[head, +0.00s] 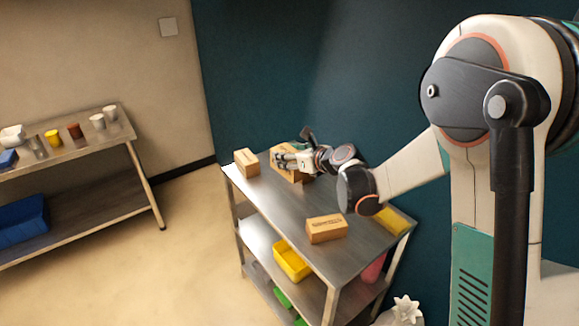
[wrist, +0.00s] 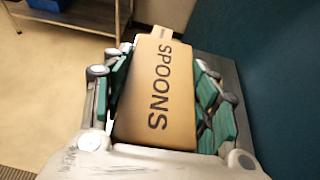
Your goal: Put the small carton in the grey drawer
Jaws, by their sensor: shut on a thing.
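My gripper (head: 287,160) is at the far end of the metal shelf unit's top, shut on a brown carton (head: 292,176). In the wrist view this carton (wrist: 158,95), printed SPOONS, lies between the green-padded fingers. Whether it touches the top or is raised I cannot tell. A second brown carton (head: 247,162) stands at the far left corner of the top. A third (head: 326,229) sits near the front edge, with print too small to read. I cannot tell which carton is the small one. No grey drawer can be made out.
The metal shelf unit (head: 275,213) has a yellow bin (head: 292,261) on its lower shelf and a yellow item (head: 391,221) at its right end. A dark teal wall stands close behind. A table (head: 88,147) with cups is at left; floor between is clear.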

